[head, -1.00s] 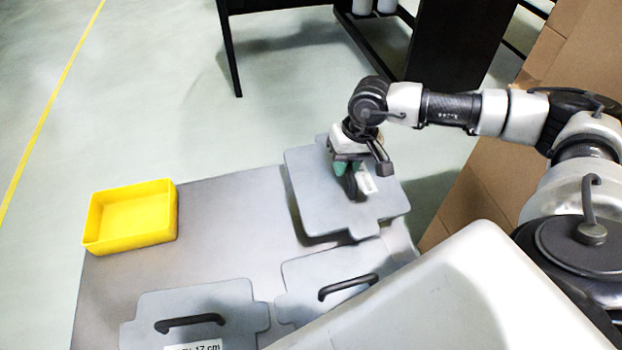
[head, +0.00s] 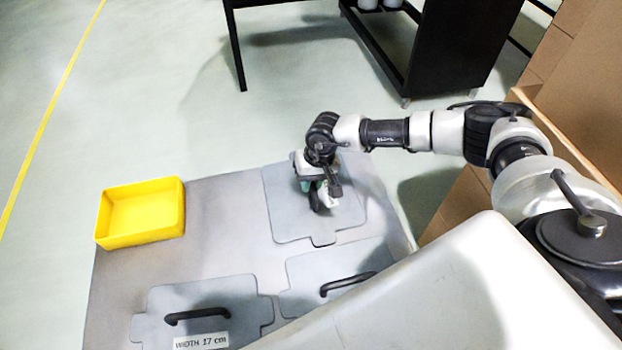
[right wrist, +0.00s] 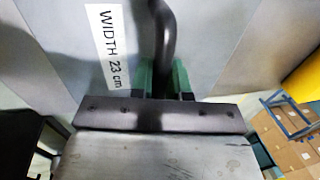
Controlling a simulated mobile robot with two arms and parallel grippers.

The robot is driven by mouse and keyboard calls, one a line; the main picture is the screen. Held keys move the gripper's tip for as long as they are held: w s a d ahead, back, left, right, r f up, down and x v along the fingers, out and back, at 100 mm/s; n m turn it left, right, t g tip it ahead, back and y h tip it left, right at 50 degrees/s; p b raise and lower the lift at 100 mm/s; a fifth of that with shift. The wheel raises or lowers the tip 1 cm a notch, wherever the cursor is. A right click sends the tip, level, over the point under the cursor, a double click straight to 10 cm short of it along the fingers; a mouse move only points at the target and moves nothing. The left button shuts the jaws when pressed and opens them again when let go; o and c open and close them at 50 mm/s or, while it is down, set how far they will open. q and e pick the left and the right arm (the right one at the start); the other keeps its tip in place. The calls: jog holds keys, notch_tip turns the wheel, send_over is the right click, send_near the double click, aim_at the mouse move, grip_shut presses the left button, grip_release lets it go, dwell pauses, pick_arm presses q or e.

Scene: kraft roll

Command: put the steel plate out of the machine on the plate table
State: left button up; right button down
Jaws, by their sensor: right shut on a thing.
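The grey steel plate (head: 285,218) with a black handle lies flat at the back right of the plate table (head: 222,215), on it or just above it; I cannot tell if it touches. My right gripper (head: 318,196) is shut on its handle from above. In the right wrist view the green fingertips (right wrist: 162,80) sit on both sides of the black handle (right wrist: 162,35), beside a "WIDTH 23 cm" label (right wrist: 108,45). My left gripper is not in view. The machine cannot be made out for certain.
Two more handled plates lie on the table: one labelled "WIDTH 17 cm" (head: 240,295) at the front left, another (head: 305,275) at the front right. A yellow bin (head: 142,236) stands at the left corner. Brown cartons (head: 590,80) stand at the right. A dark stand (head: 450,45) is behind.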

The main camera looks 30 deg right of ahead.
aim_at(320, 191)
jog(key=shift+r, duration=0.1)
jog(key=c, duration=1.1)
grip_release()
jog(key=shift+d+r, duration=0.1)
jog(key=shift+r, duration=0.3)
notch_tip(320, 191, up, 11)
jog(key=d+b, duration=0.1)
jog(key=d, duration=0.1)
jog(key=shift+s+b, duration=0.35)
jog(key=shift+b, duration=0.05)
